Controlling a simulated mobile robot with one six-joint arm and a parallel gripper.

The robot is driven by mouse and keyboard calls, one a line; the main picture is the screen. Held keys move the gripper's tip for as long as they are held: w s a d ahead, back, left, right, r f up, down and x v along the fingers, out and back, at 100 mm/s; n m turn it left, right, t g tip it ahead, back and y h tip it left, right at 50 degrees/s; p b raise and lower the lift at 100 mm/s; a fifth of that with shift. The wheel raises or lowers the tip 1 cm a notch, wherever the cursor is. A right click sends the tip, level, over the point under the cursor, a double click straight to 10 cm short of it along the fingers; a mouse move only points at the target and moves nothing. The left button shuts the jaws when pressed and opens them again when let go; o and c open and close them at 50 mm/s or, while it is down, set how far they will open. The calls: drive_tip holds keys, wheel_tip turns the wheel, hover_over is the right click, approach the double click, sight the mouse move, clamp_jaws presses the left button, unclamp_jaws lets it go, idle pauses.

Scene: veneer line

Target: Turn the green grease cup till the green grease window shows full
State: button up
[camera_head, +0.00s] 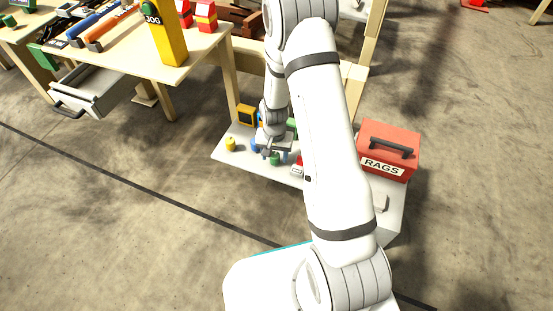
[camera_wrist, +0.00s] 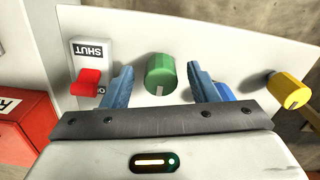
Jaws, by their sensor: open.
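The green grease cup (camera_wrist: 160,75) is a round knob with a pale mark at its lower edge, on a white panel. It also shows in the head view (camera_head: 275,159), partly covered by my gripper. My gripper (camera_wrist: 160,69) is open, with one blue finger on each side of the green cup; a gap shows on both sides. In the head view my gripper (camera_head: 275,154) is low over the white panel. A green block (camera_head: 292,123), possibly the green grease window, shows behind my arm; its reading cannot be seen.
A yellow cup (camera_wrist: 288,90) is to the right and a red lever (camera_wrist: 90,82) with a SHUT plate (camera_wrist: 91,51) to the left. A yellow-framed box (camera_head: 247,115) stands behind the panel. A red RAGS box (camera_head: 389,150) stands to the right.

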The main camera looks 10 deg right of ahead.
drive_tip(key=shift+f, duration=0.6)
drive_tip(key=c, duration=0.9)
drive_tip(key=shift+d, duration=0.3)
drive_tip(key=shift+a, duration=0.15)
drive_tip(key=shift+c, duration=0.3)
drive_tip(key=shift+s+a+m+p, duration=0.15)
drive_tip(key=shift+m+p, duration=0.2)
drive_tip(key=shift+m, duration=0.75)
drive_tip(key=shift+m+p, duration=0.45)
drive_tip(key=shift+m, duration=1.35)
drive_tip(key=o, duration=1)
drive_tip(key=shift+c, duration=0.2)
